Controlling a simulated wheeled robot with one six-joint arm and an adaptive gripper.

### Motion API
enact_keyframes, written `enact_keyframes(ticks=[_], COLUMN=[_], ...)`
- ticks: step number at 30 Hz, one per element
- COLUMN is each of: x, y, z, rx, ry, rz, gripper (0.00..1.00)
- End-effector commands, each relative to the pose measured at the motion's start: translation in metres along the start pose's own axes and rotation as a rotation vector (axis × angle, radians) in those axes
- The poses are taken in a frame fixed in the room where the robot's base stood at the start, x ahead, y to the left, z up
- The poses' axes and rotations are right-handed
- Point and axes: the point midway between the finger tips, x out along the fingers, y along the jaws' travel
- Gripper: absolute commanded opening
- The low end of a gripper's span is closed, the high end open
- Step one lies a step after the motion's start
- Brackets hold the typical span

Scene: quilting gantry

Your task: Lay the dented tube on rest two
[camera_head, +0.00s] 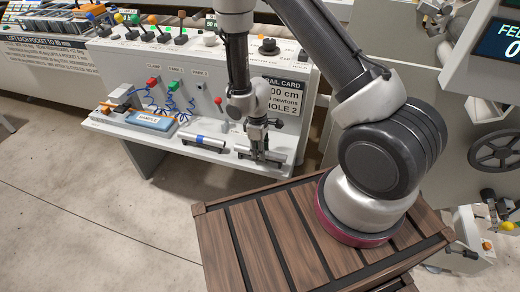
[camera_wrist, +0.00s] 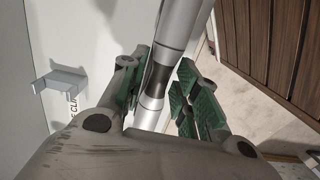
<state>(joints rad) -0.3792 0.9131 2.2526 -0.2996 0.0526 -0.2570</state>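My gripper (camera_head: 258,152) points down over the right-hand silver tube (camera_head: 272,157) on the front shelf of the white console. In the wrist view, my gripper's green-padded fingers (camera_wrist: 168,95) stand on either side of this tube (camera_wrist: 185,28). A gap shows at the right finger, and the fingers look open. The tube has a dark, narrower section (camera_wrist: 158,76) between the fingers, but I cannot tell whether it is a dent. Another silver tube (camera_head: 216,145) with a blue band lies to its left. I cannot make out which rest is number two.
A grey bracket (camera_wrist: 60,82) stands beside a partly hidden label in the wrist view. A card (camera_head: 285,95) stands behind my gripper. A slatted wooden deck (camera_head: 270,245) is in front.

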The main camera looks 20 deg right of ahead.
Motion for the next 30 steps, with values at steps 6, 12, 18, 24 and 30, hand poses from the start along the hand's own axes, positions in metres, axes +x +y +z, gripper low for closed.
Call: enact_keyframes(ticks=[6,12,18,24,30], x=[0.0,-0.003,-0.032,-0.078,-0.11], y=[0.0,0.001,0.001,0.0,-0.001], z=[0.0,-0.001,-0.002,-0.002,-0.001], rx=[0.0,0.0,0.0,-0.001,0.0], ry=[0.0,0.001,0.005,0.005,0.001], rz=[0.0,0.002,0.006,0.01,0.011], gripper=[0.48,0.48,0.48,0.48,0.48])
